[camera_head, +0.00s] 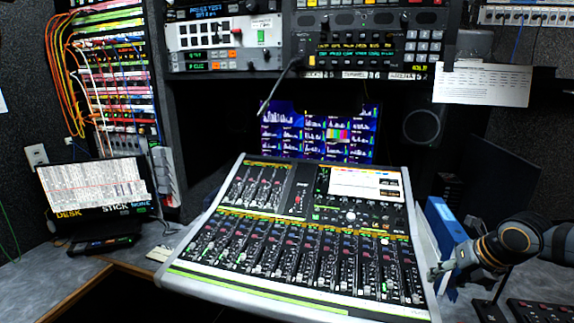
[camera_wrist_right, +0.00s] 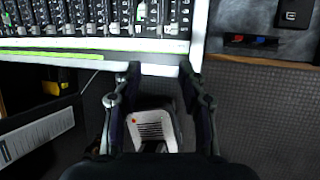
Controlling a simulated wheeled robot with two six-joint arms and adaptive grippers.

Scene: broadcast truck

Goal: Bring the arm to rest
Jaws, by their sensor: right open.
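My right gripper (camera_head: 440,270) is at the right edge of the mixing console (camera_head: 300,230) in the head view, its arm coming in from the right. In the right wrist view the gripper (camera_wrist_right: 160,80) shows two dark fingers spread apart with nothing between them. The fingertips lie close to the console's pale front edge in that view; I cannot tell whether they touch it. My left gripper is in neither view.
A blue binder (camera_head: 445,225) stands right of the console, close to my right arm. A monitor (camera_head: 320,130) stands behind the console, and a tilted screen (camera_head: 95,185) sits at the left. A paper sheet (camera_head: 482,84) hangs upper right.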

